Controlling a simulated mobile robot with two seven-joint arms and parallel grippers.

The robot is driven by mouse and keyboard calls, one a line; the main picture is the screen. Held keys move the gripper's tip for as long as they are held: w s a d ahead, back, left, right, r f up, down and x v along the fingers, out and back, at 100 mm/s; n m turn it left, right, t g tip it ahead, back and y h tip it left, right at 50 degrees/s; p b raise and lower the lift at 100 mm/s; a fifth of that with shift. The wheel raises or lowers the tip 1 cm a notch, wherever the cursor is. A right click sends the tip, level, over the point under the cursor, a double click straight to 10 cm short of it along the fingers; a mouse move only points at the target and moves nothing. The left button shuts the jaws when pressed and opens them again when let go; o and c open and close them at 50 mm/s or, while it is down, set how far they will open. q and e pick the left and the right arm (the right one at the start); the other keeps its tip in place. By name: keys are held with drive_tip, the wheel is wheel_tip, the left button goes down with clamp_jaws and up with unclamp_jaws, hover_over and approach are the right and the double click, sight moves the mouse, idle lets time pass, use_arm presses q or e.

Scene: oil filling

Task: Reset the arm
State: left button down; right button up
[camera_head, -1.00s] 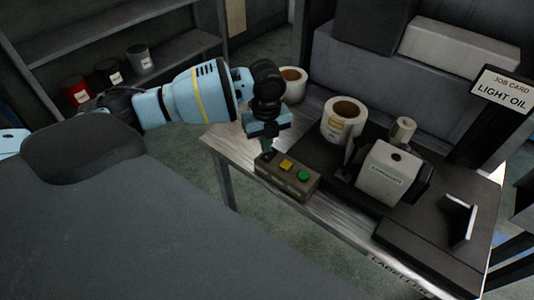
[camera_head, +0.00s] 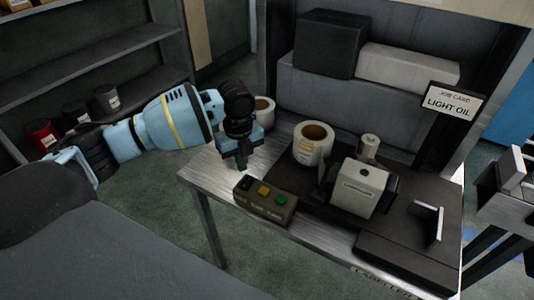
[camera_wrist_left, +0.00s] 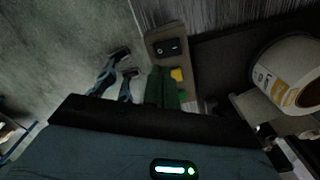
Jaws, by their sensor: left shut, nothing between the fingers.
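My left arm reaches in from the left in the head view. Its left gripper (camera_head: 241,162) points down, shut and empty, just above and behind the left end of the control box (camera_head: 264,206). The box has a black rocker switch (camera_head: 246,184), a yellow button (camera_head: 264,190) and a green button (camera_head: 281,200). In the left wrist view the green fingers (camera_wrist_left: 162,88) are closed together beside the box's yellow button (camera_wrist_left: 177,75). They partly hide the box there. My right gripper is not in view.
The labeller (camera_head: 358,188) stands on the metal table (camera_head: 210,170), with label rolls (camera_head: 312,144) behind it. A job card reading LIGHT OIL (camera_head: 453,101) stands at the back right. Shelves with cans (camera_head: 43,135) are at the left. A grey metal fixture (camera_head: 508,205) is at the right edge.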

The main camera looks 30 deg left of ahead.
use_arm(q)
drive_tip(key=s+d+f+n+t+h, duration=0.1)
drive_tip(key=s+d+f+n+h, duration=0.2)
drive_tip(key=s+d+f+n, duration=0.85)
drive_tip(key=s+a+f+n+y, duration=0.1)
drive_tip(key=s+a+f+n, duration=0.1)
drive_tip(key=s+n, duration=0.65)
drive_tip(key=s+a+f+n+y, duration=0.1)
drive_tip(key=s+a+n+y, duration=0.15)
drive_tip(key=s, duration=1.15)
drive_tip(key=w+d+f+t+h, duration=0.2)
drive_tip(key=w+f+t, duration=0.3)
drive_tip(key=f+t, duration=0.3)
drive_tip(key=shift+w+d+f, duration=0.15)
drive_tip(key=shift+w+f, duration=0.05)
drive_tip(key=shift+f, duration=0.75)
drive_tip(key=shift+n+h, duration=0.25)
